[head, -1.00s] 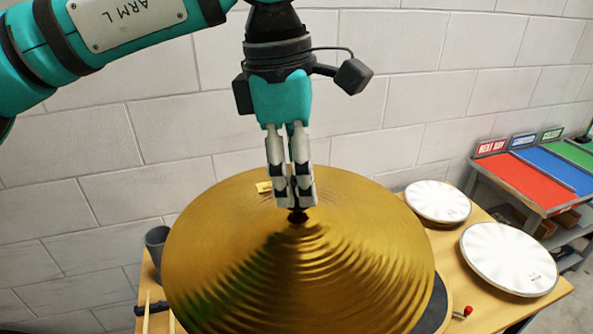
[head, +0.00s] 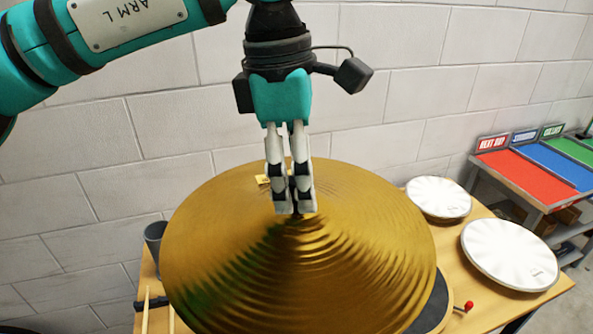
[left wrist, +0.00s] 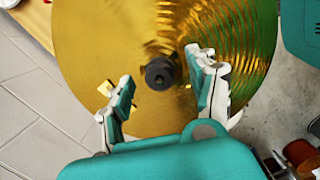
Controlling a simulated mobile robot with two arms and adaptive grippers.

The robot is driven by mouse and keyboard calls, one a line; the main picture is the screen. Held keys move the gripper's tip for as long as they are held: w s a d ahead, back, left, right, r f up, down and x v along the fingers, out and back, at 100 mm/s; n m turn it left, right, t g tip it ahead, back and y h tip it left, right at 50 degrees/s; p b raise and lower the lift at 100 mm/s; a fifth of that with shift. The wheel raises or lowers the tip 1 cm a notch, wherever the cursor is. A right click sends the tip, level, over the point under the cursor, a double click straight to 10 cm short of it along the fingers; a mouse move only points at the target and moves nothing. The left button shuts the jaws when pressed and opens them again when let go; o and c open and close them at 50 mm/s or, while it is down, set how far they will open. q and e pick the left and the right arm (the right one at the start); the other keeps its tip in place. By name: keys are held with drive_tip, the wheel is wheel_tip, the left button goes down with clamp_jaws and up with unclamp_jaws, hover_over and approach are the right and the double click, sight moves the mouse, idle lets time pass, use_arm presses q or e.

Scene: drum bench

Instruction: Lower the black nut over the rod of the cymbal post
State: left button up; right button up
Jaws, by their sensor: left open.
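The large gold cymbal (head: 220,235) lies over its post, with its raised centre under my left gripper (head: 295,210). It also fills the left wrist view (left wrist: 100,40). The black nut (left wrist: 160,73) shows in the left wrist view as a dark round piece with a ring at its middle, at the centre of the cymbal. My left gripper is open, with one finger on each side of the nut and visible gaps between. In the head view the fingertips largely hide the nut. The rod is not clearly visible. My right gripper is not in view.
Two white drum heads (head: 510,255) lie on the wooden bench (head: 475,305) at right. A dark cup (head: 156,238) and drumsticks are at left. A rack with coloured trays (head: 520,178) stands at far right. A pale block wall is behind.

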use_arm(q)
wheel_tip(320, 180, up, 12)
drive_tip(key=a, duration=0.1)
drive_tip(key=shift+a, duration=0.2)
idle(0.3)
